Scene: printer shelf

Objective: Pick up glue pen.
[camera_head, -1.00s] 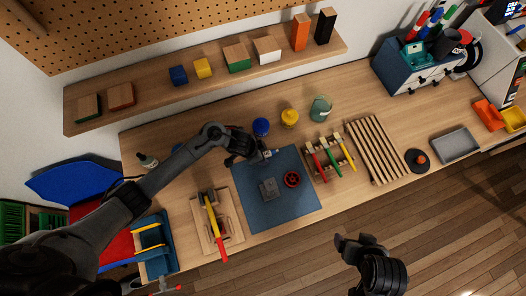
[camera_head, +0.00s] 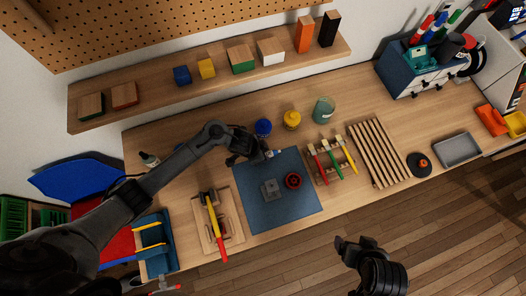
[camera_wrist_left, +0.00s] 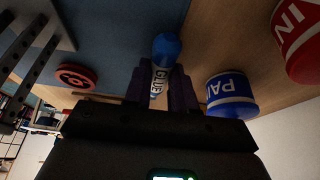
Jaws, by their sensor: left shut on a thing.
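The glue pen (camera_wrist_left: 161,72) is a white tube with a blue cap and the letters GLUE. In the left wrist view it sits between the fingers of my left gripper (camera_wrist_left: 162,90), which is shut on it. In the head view the left gripper (camera_head: 256,154) is at the top edge of the blue mat (camera_head: 258,212), and a small part of the glue pen (camera_head: 273,153) shows beside the fingers. Whether the pen touches the mat is hard to tell. My right gripper (camera_head: 355,245) hangs over the floor in front of the table, away from the pen; its fingers are not clear.
A red wheel (camera_head: 293,180) and grey part (camera_head: 271,188) lie on the mat. A rack (camera_head: 331,160) of coloured tools stands right.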

